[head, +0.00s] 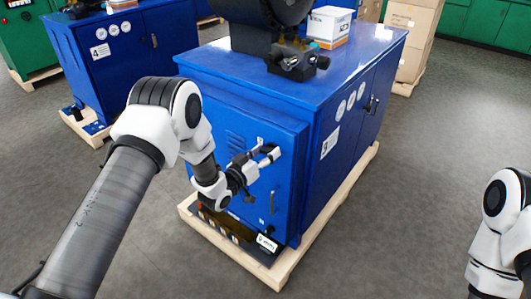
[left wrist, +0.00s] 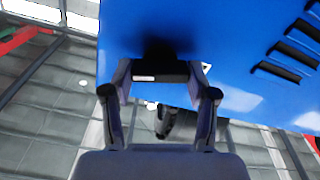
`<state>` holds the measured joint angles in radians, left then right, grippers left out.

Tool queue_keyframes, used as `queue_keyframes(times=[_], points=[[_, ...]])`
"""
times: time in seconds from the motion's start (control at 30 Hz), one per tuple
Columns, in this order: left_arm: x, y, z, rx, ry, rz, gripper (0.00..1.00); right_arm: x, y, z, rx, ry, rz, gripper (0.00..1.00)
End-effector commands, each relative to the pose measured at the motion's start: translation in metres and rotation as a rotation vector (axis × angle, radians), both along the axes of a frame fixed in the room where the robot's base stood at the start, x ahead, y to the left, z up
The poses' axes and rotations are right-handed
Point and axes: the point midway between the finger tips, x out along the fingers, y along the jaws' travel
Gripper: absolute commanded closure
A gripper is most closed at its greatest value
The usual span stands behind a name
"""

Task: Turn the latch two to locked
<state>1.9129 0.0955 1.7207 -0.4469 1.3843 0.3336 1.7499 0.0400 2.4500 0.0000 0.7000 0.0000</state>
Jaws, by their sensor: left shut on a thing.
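My left gripper (head: 269,156) is at the upper right part of the blue door (head: 225,125) on the near face of a blue cabinet. In the left wrist view the left gripper (left wrist: 158,78) has its two fingers on either side of a dark latch (left wrist: 160,72) and is shut on it. The latch stands out from the blue panel. In the head view the fingers mostly hide it, and its marked number and turn position cannot be read. A second dark latch (head: 269,230) sits low on the same door. My right gripper is out of view.
The cabinet stands on a wooden pallet (head: 302,262). A slim handle (head: 272,201) is on the door between the latches. A black clamp-like fixture (head: 297,62) and a white box (head: 329,22) are on top. Another blue cabinet (head: 130,50) stands behind left.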

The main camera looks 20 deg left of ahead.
Motion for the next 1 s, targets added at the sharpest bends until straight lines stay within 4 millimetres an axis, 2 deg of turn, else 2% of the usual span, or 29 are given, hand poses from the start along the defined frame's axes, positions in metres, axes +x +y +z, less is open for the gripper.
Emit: queue_keyframes(times=[1.0], points=[[0.0014,0.0030,-0.0011,-0.898,0.324,0.001,0.77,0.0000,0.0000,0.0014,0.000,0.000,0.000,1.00]])
